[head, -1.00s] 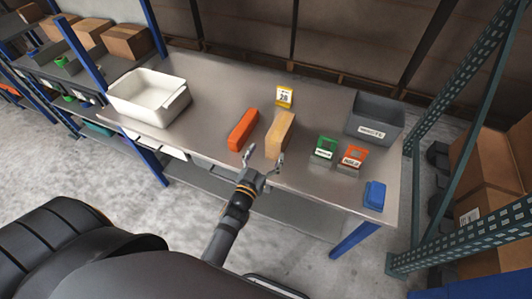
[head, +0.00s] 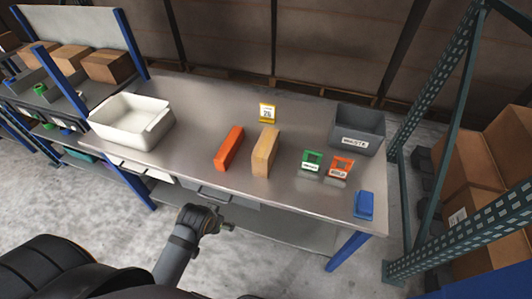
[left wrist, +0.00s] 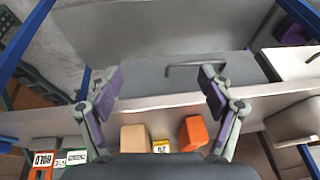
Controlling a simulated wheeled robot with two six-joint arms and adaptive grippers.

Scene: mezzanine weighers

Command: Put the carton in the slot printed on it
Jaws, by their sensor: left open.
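The tan carton (head: 265,150) stands on the grey bench behind a long orange block's right side; no print on it can be read. In the left wrist view the carton (left wrist: 133,138) shows near the bottom. My left gripper (head: 212,218) is in front of the bench's front edge, apart from the carton. In the left wrist view its fingers (left wrist: 160,80) are spread and empty. A green-framed holder (head: 311,162) and an orange-red-framed holder (head: 338,168) stand right of the carton; the red one's label seems to read HOLD. My right gripper is not in view.
The orange block (head: 229,148) lies just left of the carton. A yellow number sign (head: 267,112) stands behind it. A white bin (head: 130,121) is at the left, a grey labelled bin (head: 357,130) at the back right, a blue object (head: 364,204) at the front right.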

